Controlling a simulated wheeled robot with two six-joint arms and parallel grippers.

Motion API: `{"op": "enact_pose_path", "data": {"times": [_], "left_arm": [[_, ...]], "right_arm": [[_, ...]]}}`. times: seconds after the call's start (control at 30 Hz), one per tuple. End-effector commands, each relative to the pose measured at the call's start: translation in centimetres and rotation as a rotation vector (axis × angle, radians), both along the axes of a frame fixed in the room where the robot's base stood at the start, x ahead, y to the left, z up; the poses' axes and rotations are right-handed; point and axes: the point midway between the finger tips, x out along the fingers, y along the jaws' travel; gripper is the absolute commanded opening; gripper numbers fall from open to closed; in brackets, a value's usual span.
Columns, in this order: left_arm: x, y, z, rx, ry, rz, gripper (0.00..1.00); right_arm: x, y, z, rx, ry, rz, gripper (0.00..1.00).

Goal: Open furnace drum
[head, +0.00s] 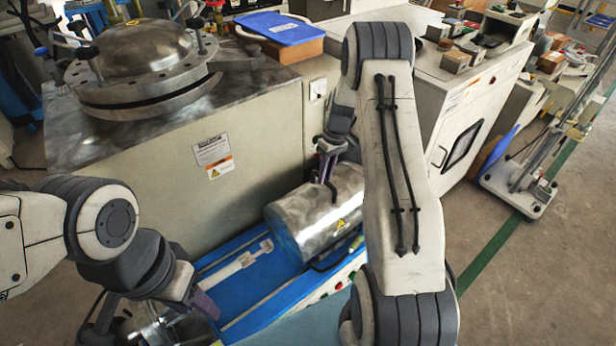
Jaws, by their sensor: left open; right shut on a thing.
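The furnace drum (308,222) is a shiny metal cylinder with a yellow warning label, lying on a blue base (248,292) in the lower middle of the head view. My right gripper (326,170) is at the far upper side of the drum, shut on what looks like its thin dark handle. My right forearm hides the drum's right end. My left gripper (152,318) is open at the lower left, near the left end of the blue base and apart from the drum. Shiny metal shows around its fingers; I cannot tell what it is.
A large grey cabinet (150,195) stands behind the drum, with a round clamped metal lid (145,50) and a blue tray (280,27) on top. A white cabinet (462,120) stands right of my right arm. Floor (545,270) is clear at the lower right.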

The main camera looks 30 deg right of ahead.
Motion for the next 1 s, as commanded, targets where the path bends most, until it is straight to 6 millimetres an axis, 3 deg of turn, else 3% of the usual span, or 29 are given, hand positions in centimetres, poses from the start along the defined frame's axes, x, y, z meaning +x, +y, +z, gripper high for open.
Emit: {"op": "enact_pose_path", "data": {"times": [0.17,0.57,0.6,0.63,1.0], "left_arm": [[-0.01,0.00,0.47,0.000,0.000,0.000,0.50],[-0.01,0.00,0.47,0.000,0.000,0.000,0.50],[-0.01,0.00,0.46,0.000,0.000,0.000,0.50],[-0.01,0.00,0.47,0.000,0.000,0.000,0.50],[-0.01,0.00,0.60,0.000,0.000,0.000,0.50]], "right_arm": [[0.09,-1.21,0.06,0.001,0.001,0.001,0.00],[0.22,-1.04,0.00,0.003,0.002,0.006,0.00],[0.23,-1.04,0.00,0.003,0.002,0.006,0.35],[0.22,-1.05,0.00,0.003,0.002,0.006,0.47],[0.15,-1.34,0.32,0.002,0.001,0.002,0.50]]}}
